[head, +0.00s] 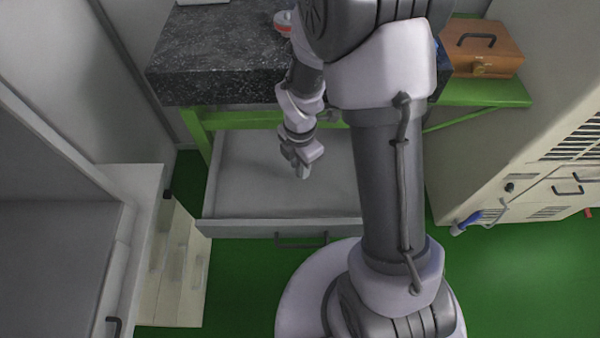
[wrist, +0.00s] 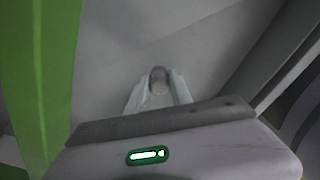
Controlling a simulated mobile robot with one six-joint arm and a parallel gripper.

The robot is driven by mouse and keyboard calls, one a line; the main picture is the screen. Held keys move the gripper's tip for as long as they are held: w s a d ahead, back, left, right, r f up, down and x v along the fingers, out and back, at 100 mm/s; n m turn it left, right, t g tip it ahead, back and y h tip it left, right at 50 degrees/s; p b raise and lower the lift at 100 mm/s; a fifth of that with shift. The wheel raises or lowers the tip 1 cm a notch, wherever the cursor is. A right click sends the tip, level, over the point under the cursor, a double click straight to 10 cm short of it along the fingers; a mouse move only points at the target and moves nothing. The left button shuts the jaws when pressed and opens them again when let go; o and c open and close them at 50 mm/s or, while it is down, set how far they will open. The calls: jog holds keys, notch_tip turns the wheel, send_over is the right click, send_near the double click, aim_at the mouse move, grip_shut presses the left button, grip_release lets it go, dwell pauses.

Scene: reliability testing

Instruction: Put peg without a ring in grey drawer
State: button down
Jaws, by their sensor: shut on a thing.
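The grey drawer (head: 245,190) is pulled open below the stone-topped bench, and its visible floor is bare. My gripper (head: 302,172) points down over the drawer's inside, and how far above the floor it is I cannot tell. In the wrist view my gripper (wrist: 159,88) is shut on a small greyish peg (wrist: 159,77), seen end-on between the fingertips. No ring shows on its visible end. The peg cannot be made out in the head view. The drawer's pale inside (wrist: 110,60) fills much of the wrist view.
A dark speckled bench top (head: 215,60) on a green frame (head: 235,118) overhangs the drawer's back. A brown case (head: 483,50) stands on a green shelf at the right.

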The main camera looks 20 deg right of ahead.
notch_tip(320, 180, down, 3)
jog(key=shift+f+b, duration=0.2)
jog(key=shift+b, duration=0.35)
jog(key=shift+r, duration=0.2)
jog(key=shift+f, duration=0.15)
jog(key=c, duration=1.1)
grip_release()
jog(key=shift+c, duration=0.2)
